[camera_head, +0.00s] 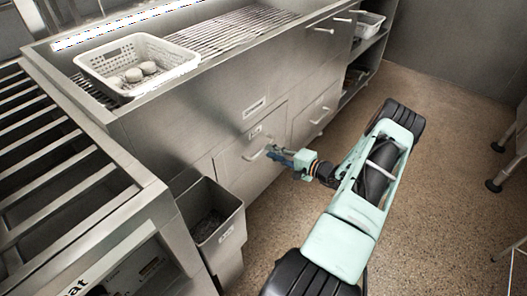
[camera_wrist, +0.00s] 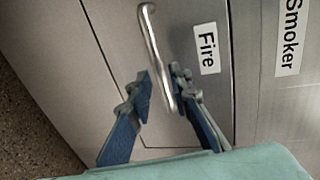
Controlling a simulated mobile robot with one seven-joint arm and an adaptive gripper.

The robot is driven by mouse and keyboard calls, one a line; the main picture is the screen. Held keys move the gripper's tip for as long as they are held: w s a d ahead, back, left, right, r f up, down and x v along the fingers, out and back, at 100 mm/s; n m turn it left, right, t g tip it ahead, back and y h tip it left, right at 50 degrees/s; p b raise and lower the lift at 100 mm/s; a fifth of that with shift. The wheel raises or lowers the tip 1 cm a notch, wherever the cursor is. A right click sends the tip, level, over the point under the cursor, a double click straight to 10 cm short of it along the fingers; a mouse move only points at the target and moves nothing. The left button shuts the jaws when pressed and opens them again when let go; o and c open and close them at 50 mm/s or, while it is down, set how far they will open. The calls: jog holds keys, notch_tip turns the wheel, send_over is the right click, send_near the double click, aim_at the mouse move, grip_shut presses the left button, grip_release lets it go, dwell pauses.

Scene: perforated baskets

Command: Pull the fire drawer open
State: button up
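The fire drawer (camera_wrist: 210,95) has a grey metal front with a white "Fire" label (camera_wrist: 207,48). In the head view the drawer front (camera_head: 235,160) is on the lower part of the steel counter and looks closed. Its handle (camera_wrist: 152,38) is a bent metal bar. My gripper (camera_wrist: 161,72) is open, with one blue-grey finger on each side of the handle's lower end. I cannot tell whether either finger touches the bar. In the head view my gripper (camera_head: 272,153) is at the drawer front and covers part of the handle.
A "Smoker" label (camera_wrist: 289,38) is on the panel beside the drawer. A grey bin (camera_head: 215,220) stands on the floor left of the drawer. A white perforated basket (camera_head: 100,68) with round items sits on the counter. Another drawer (camera_head: 316,113) is to the right.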

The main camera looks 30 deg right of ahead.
aim_at(263, 149)
jog(key=shift+b+x, duration=0.45)
jog(key=shift+x, duration=1.95)
grip_shut()
